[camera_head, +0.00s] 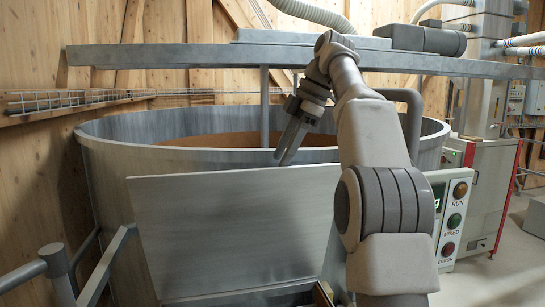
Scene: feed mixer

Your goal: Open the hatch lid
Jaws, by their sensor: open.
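A flat grey metal panel, which looks like the hatch lid (225,230), is at the front of the large round mixer tub (115,185). Its face is tilted towards me, and its upper edge lies just below the tub rim. My gripper (281,160) points down at the panel's upper edge, right of the middle. Its fingers are slightly apart with nothing seen between them. I cannot tell whether the fingertips touch the edge. My arm hides the panel's right side, and any handle or hinge is not clear to see.
Brown feed (225,140) lies in the tub. A grey beam (190,55) with a motor (425,40) crosses above it. A control box (452,215) with several buttons is right of my arm. Grey rails (50,265) stand front left. Open floor (500,280) shows at right.

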